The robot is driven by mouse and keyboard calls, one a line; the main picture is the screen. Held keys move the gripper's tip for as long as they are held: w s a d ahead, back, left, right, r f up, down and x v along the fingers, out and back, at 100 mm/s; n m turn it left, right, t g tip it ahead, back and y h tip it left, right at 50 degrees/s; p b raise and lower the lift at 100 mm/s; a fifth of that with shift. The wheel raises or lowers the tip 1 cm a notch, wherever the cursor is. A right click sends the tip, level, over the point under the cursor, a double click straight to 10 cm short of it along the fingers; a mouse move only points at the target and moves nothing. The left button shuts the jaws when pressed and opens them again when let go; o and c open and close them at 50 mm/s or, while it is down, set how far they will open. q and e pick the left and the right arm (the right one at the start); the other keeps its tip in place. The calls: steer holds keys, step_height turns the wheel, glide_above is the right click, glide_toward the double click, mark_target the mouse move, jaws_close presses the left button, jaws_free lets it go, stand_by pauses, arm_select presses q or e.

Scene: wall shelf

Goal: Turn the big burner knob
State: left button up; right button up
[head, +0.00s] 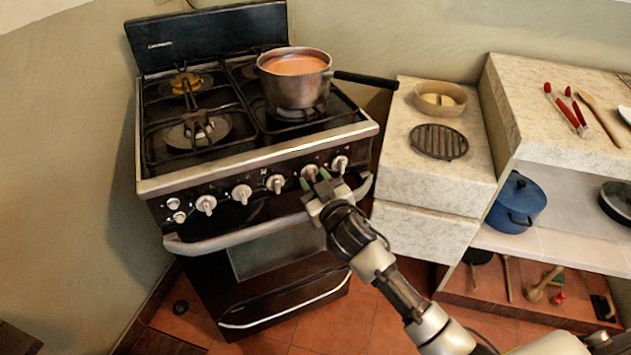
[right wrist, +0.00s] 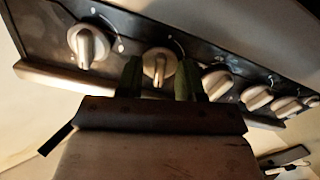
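The black stove (head: 255,170) has a row of pale burner knobs along its sloped front panel. My right gripper (head: 315,180) is at the knob second from the right (head: 309,172). In the right wrist view, that knob (right wrist: 159,66) shows between the two greenish fingers of my right gripper (right wrist: 159,80), one on each side. The fingers are apart, and I cannot tell whether they touch the knob. The rightmost knob (head: 340,164) is beside the gripper and free. The knob's pale ridge looks about upright. My left gripper is not in view.
The oven handle bar (head: 235,236) runs just below the knobs. A stone counter (head: 440,180) stands right of the stove.

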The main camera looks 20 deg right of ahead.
jaws_close()
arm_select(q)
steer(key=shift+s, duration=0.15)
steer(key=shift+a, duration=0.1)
